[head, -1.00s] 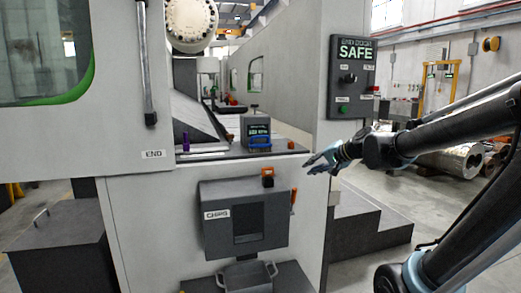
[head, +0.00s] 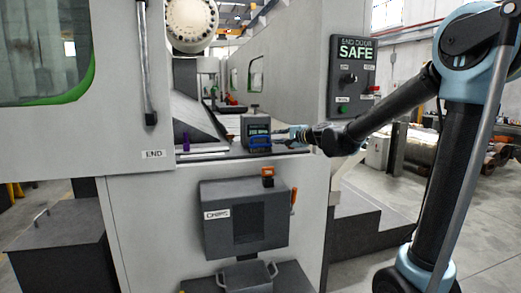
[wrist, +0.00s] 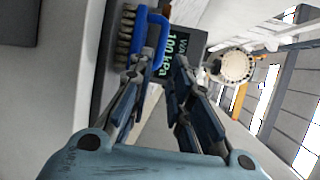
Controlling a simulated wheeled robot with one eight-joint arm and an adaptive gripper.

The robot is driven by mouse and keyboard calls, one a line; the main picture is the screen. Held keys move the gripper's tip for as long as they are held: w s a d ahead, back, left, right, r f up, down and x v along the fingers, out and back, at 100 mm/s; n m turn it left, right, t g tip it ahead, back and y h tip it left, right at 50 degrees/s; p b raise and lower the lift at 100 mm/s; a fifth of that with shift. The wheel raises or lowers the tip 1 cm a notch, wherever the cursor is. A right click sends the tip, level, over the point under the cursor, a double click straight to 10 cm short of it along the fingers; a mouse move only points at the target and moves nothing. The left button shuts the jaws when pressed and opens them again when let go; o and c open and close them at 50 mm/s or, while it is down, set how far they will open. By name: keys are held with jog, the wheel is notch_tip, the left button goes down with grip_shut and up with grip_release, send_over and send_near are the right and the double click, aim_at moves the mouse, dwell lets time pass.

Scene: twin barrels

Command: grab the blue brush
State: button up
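The blue brush (head: 260,142) lies on the ledge of the machine opening, in front of a small dark display box. In the wrist view the brush (wrist: 147,35) shows its blue back and pale bristles at the upper left. My gripper (head: 284,134) reaches in over the ledge from the right, close to the brush's right end. In the wrist view my gripper (wrist: 161,66) has its two fingers apart, with a gap between the tips. The left finger overlaps the brush's near end; I cannot tell if it touches. The brush is not clamped between the fingers.
The display box (head: 257,127) stands right behind the brush; its screen also shows in the wrist view. A purple item (head: 186,141) stands farther left on the ledge. A control panel (head: 352,78) reading SAFE is on the wall to the right. A CHIPS box (head: 246,218) protrudes below.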

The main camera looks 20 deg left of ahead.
aim_at(261, 137)
jog(key=shift+x, duration=6.45)
jog(key=shift+c, duration=0.6)
grip_shut()
